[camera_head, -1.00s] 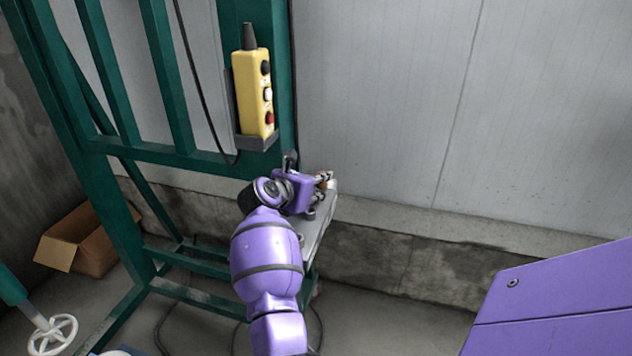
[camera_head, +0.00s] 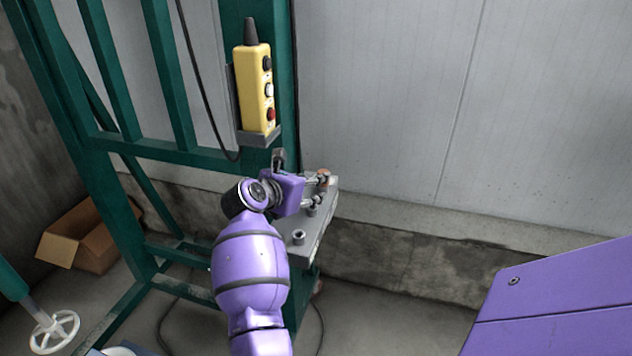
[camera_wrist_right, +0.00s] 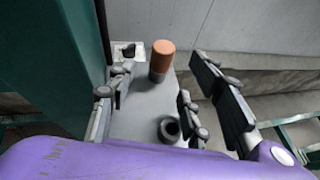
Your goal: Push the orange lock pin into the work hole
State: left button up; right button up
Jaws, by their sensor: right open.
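The orange lock pin (camera_wrist_right: 161,56) stands upright on a grey plate (camera_wrist_right: 144,122) in the right wrist view, with a dark grey lower part. Its orange end also shows small in the head view (camera_head: 325,175), partly behind a finger. My right gripper (camera_wrist_right: 163,78) is open and empty, with fingers left and right of the plate and the pin ahead between them. A dark round collar with an opening (camera_wrist_right: 169,129) sits on the plate nearer the wrist; a collar also shows in the head view (camera_head: 299,238). I cannot tell whether the pin sits in a hole. My left gripper is not in view.
A yellow button box (camera_head: 254,88) hangs on the green frame (camera_head: 172,75) above the plate. A grey wall (camera_head: 390,100) rises behind, with a concrete ledge (camera_head: 400,260) below. A cardboard box (camera_head: 80,240) and white handwheel (camera_head: 55,332) are at the left.

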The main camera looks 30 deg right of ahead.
jog(key=shift+v, duration=1.35)
